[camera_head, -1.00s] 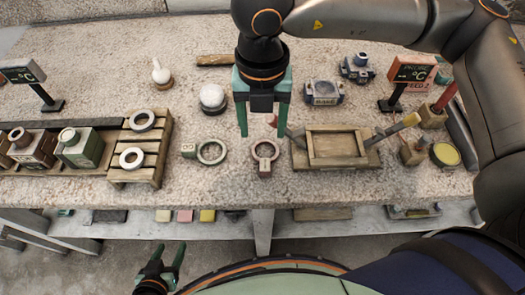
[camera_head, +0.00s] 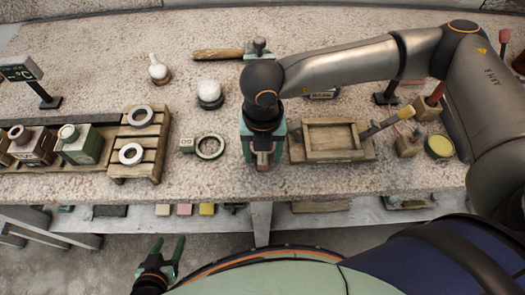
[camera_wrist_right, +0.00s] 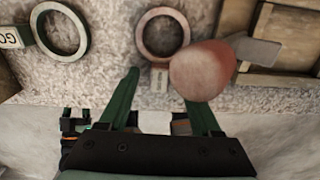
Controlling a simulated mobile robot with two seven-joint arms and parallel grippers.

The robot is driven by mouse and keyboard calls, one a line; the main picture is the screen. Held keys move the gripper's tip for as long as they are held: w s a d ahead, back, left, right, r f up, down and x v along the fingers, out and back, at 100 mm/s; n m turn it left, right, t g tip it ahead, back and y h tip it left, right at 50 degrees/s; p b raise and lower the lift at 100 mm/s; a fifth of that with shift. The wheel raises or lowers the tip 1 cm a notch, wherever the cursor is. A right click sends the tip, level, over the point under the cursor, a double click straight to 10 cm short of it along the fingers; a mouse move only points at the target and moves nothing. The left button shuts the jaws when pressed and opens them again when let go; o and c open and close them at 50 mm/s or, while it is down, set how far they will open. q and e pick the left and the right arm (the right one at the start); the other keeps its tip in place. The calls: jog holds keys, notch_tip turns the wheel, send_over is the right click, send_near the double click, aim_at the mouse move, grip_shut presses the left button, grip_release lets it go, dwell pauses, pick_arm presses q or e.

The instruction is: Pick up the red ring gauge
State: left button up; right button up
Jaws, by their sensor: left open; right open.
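The red ring gauge (camera_wrist_right: 142,36) is a dull reddish ring lying flat on the stone bench in the right wrist view, with a small pale tag (camera_wrist_right: 160,79) at its near side. In the head view my right gripper hides most of it. My right gripper (camera_head: 264,152) points down over it, open; in its wrist view the fingers (camera_wrist_right: 160,90) are spread on either side of the tag, the ring lying beyond them. I cannot tell their height above the bench. My left gripper (camera_head: 166,252) is open and empty in front of the bench.
A green ring gauge (camera_head: 210,157) lies to the left. A wooden frame (camera_head: 308,154) stands close on the right. A rounded red knob (camera_wrist_right: 203,70) is beside the right finger in the wrist view. Farther left, a slatted wooden stand (camera_head: 153,168) holds two pale rings.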

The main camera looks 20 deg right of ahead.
grip_shut()
dwell(0.4)
